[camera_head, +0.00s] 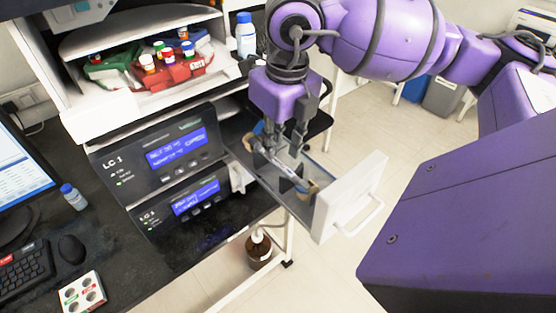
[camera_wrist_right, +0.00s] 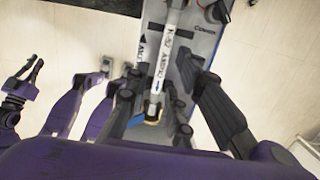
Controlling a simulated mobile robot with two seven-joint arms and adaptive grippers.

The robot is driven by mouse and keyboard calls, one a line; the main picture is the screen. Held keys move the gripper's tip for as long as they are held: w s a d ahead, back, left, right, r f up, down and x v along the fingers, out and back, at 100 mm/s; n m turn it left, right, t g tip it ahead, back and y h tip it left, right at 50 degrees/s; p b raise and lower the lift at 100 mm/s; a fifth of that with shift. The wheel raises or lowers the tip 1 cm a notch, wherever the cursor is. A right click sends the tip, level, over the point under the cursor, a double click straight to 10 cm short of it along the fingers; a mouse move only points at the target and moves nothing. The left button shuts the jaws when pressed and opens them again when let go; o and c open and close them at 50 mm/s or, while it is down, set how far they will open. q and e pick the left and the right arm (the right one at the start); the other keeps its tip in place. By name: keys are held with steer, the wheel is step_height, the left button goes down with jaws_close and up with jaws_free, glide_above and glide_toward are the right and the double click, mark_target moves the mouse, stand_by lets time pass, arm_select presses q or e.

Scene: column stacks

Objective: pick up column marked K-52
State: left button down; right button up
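A slim white column (camera_wrist_right: 166,62) with a dark-lettered label lies in the open drawer (camera_head: 317,167). My right gripper (camera_head: 295,148) points down over the column. In the right wrist view its fingers (camera_wrist_right: 172,108) stand apart on both sides of the column, without visible contact. A small dark and purple gripper-like part, probably my left gripper (camera_wrist_right: 32,76), shows at the left edge; its opening is unclear.
The drawer's white front (camera_head: 350,195) with a handle sticks out into the room. Two LC units with blue displays (camera_head: 176,147) stand left of the drawer. A shelf above holds racks of vials (camera_head: 165,67) and a bottle (camera_head: 245,36). A brown bottle (camera_head: 259,250) stands below.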

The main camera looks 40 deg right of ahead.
mark_target(278, 161)
steer(key=f, duration=0.4)
steer(key=shift+w+d+f, duration=0.15)
steer(key=shift+w+f, duration=0.15)
steer(key=shift+f, duration=0.1)
jaws_close()
